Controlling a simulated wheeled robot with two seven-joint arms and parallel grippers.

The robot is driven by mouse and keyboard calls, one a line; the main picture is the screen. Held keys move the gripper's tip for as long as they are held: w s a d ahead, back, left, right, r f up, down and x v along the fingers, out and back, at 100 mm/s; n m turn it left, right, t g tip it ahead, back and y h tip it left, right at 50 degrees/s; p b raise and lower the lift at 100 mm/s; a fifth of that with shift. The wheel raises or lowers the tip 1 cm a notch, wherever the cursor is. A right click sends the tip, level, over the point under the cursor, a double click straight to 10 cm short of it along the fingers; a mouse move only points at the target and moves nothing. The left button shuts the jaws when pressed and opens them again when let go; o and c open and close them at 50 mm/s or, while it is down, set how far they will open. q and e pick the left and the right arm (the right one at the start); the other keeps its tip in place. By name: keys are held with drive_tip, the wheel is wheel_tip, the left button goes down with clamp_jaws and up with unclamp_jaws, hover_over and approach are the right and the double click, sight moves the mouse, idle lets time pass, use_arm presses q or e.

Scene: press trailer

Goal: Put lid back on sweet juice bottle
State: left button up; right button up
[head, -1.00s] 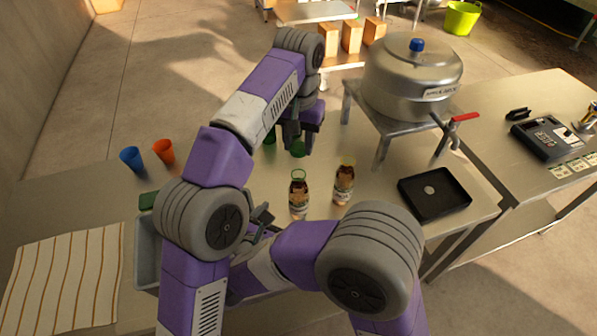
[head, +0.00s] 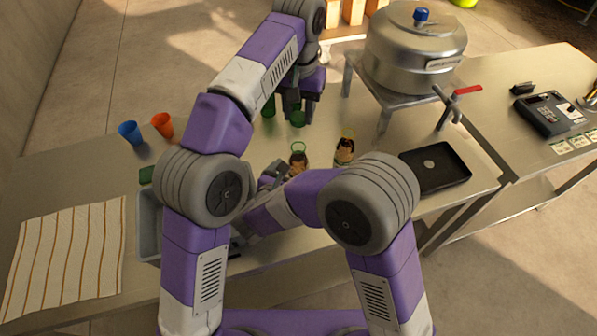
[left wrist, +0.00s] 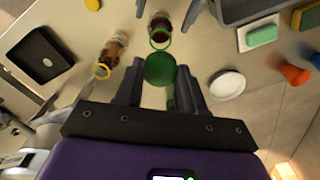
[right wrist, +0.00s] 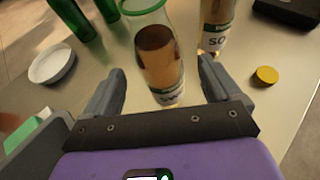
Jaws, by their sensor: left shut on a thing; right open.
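A juice bottle with a green neck ring (head: 299,160) stands upright on the metal table; it also shows in the right wrist view (right wrist: 160,60). A second bottle with a yellow ring (head: 344,152) stands to its right, its label partly reading "SO" (right wrist: 214,42). My left gripper (head: 298,108) is shut on a round green lid (left wrist: 160,68), held above the table beyond the green-ringed bottle. My right gripper (right wrist: 160,88) is open, fingers pointing at the green-ringed bottle, which appears between them, ungripped. A yellow lid (right wrist: 265,76) lies on the table.
A white dish (right wrist: 52,66) and green bottles (right wrist: 84,18) stand left of the juice bottles in the right wrist view. A black tray (head: 435,168), a large metal pot (head: 414,50), a grey bin (head: 148,222) and blue (head: 130,132) and orange (head: 162,124) cups surround the work area.

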drive_tip(key=shift+x, duration=2.25)
drive_tip(key=c, duration=1.5)
use_arm(q)
hover_over(298, 142)
drive_tip(key=shift+f, duration=2.5)
use_arm(e)
drive_tip(key=shift+c, duration=0.2)
use_arm(q)
drive_tip(key=shift+f, duration=0.9)
drive_tip(key=shift+f, duration=0.55)
